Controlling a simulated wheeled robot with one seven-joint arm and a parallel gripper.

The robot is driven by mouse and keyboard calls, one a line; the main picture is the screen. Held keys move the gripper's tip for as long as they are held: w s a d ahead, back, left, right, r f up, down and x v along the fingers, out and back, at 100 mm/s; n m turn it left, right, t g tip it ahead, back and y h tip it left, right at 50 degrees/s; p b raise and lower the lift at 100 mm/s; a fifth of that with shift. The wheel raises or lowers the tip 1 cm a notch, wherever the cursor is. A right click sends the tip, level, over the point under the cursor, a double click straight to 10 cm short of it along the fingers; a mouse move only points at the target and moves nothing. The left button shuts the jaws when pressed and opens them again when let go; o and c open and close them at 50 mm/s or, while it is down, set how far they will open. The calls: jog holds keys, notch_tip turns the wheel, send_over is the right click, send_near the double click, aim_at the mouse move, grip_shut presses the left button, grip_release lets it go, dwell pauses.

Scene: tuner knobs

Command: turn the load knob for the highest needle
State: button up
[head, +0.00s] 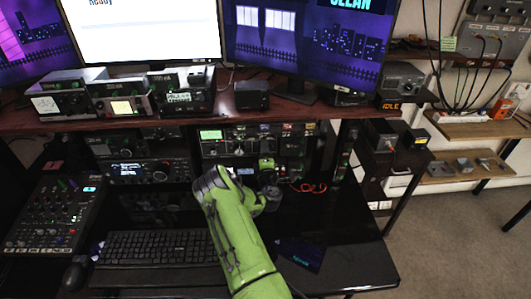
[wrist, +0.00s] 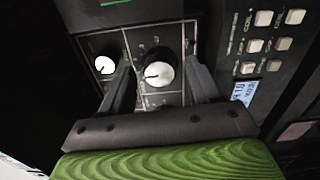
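The tuner (head: 238,150) sits in the lower shelf behind the desk, with a small lit green meter (head: 211,134); its needle is too small to read. In the wrist view, a large round knob (wrist: 157,73) with a pale face and dark rim is on the dark panel. A smaller white knob (wrist: 105,65) is to its left. The knob labels are unreadable, so I cannot tell which is the load knob. My gripper (wrist: 161,71) is open, with one dark finger on each side of the large knob. I cannot tell whether the fingers touch it. In the head view my arm hides its fingertips.
A panel with several pale buttons (wrist: 264,18) and a small blue display (wrist: 243,92) stands close to the right finger. A radio (head: 150,172), a mixer (head: 55,215) and a keyboard (head: 155,247) are to the left. Red cable (head: 308,187) lies right of my arm.

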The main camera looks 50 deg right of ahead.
jog(key=c, duration=1)
jog(key=shift+o, duration=0.2)
jog(key=shift+n, duration=0.4)
jog(key=shift+n+b, duration=0.6)
jog(key=shift+n, duration=1.8)
jog(key=o, duration=1)
jog(key=shift+o, duration=0.2)
